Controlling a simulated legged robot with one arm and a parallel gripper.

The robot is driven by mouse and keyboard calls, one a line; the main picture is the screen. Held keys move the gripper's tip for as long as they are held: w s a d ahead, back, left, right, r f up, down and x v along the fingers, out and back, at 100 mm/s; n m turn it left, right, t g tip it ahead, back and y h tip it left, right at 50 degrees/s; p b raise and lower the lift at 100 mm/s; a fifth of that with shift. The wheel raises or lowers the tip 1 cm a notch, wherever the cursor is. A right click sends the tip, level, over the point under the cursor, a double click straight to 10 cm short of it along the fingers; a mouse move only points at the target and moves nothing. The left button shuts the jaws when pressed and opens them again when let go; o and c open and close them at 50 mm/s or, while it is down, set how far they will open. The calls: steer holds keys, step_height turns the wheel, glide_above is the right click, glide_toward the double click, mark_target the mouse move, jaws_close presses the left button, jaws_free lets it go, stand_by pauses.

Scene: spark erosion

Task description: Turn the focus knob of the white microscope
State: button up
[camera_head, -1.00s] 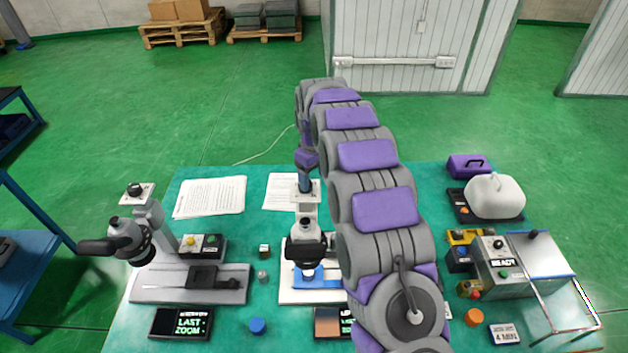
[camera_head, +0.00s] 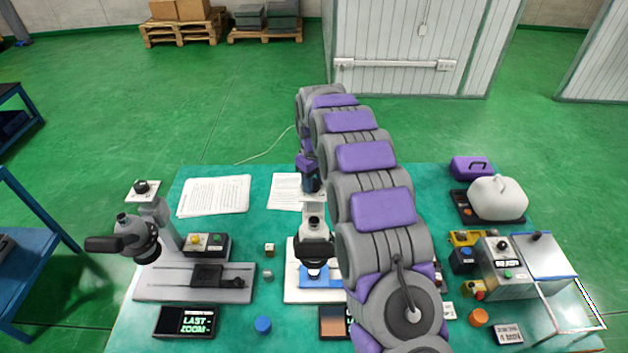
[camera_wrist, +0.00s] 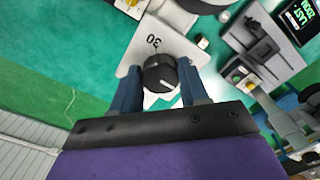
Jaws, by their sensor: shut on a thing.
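The white microscope (camera_head: 312,222) stands in the middle of the green bench, with a dark eyepiece and a blue slide area on its base. Its black ribbed knob (camera_wrist: 160,73) sits on a white top plate (camera_wrist: 150,45) marked "30" in the wrist view. My gripper (camera_wrist: 161,82) has one blue finger on each side of this knob and is shut on it.
A grey microscope (camera_head: 150,240) with a similar top knob stands at the left. A blue cap (camera_head: 263,325) and small displays lie in front. Papers (camera_head: 214,196) lie behind. A machine with a "READY" screen (camera_head: 507,264) stands at the right. My arm covers the bench right of centre.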

steer(key=shift+w+a, duration=0.2)
steer(key=shift+a, duration=0.15)
steer(key=shift+c, duration=1)
steer(key=shift+d, duration=0.1)
steer(key=shift+d, duration=0.15)
steer(key=shift+m, duration=0.3)
steer(key=shift+m+p, duration=0.35)
steer(key=shift+m, duration=0.85)
steer(key=shift+f+m, duration=0.15)
steer(key=shift+m, duration=1.65)
steer(key=shift+s, duration=0.1)
